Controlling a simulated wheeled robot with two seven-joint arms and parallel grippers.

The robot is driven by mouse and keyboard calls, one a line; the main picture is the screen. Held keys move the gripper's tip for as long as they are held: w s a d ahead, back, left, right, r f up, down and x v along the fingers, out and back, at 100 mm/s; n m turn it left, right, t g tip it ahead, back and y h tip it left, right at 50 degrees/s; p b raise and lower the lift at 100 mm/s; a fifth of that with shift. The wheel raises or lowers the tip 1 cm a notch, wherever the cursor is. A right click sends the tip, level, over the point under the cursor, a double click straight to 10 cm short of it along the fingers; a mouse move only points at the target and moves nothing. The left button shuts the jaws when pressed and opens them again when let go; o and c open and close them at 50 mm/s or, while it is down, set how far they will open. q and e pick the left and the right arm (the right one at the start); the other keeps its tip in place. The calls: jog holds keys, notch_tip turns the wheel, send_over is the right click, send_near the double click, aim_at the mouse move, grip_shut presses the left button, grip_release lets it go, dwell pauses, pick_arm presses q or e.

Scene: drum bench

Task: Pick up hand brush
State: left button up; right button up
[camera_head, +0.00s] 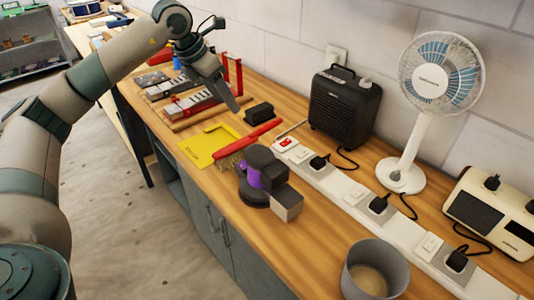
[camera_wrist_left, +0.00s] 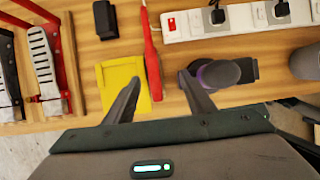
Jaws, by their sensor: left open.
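The hand brush has a red handle (camera_head: 262,130) and pale bristles, and lies on the wooden bench beside a yellow flat piece (camera_head: 205,148). In the left wrist view the red brush (camera_wrist_left: 151,50) runs lengthwise, its lower end between the two finger tips. My left gripper (camera_head: 232,98) is open and empty, above the bench and a little to the back left of the brush in the head view. In the left wrist view the open fingers (camera_wrist_left: 159,82) straddle the brush's line from above. My right gripper is not in view.
A dark purple-banded tool (camera_head: 260,178) stands close to the brush's right. A black block (camera_head: 259,113) lies behind it. A white power strip (camera_head: 340,185), black heater (camera_head: 344,105), fan (camera_head: 430,90) and grey bucket (camera_head: 375,272) occupy the right. Red-framed racks (camera_head: 195,102) stand left.

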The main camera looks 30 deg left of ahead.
aim_at(242, 142)
pick_arm(q)
jog(key=a+f+b, duration=0.1)
jog(key=f+b, duration=0.1)
jog(key=shift+s+a+f+y, duration=0.1)
jog(key=shift+a+f+y, duration=0.2)
jog(key=shift+a+f, duration=0.05)
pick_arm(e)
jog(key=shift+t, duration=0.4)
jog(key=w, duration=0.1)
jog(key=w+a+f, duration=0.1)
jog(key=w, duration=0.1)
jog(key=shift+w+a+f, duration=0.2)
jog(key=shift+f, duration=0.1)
pick_arm(q)
jog(key=shift+f, duration=0.15)
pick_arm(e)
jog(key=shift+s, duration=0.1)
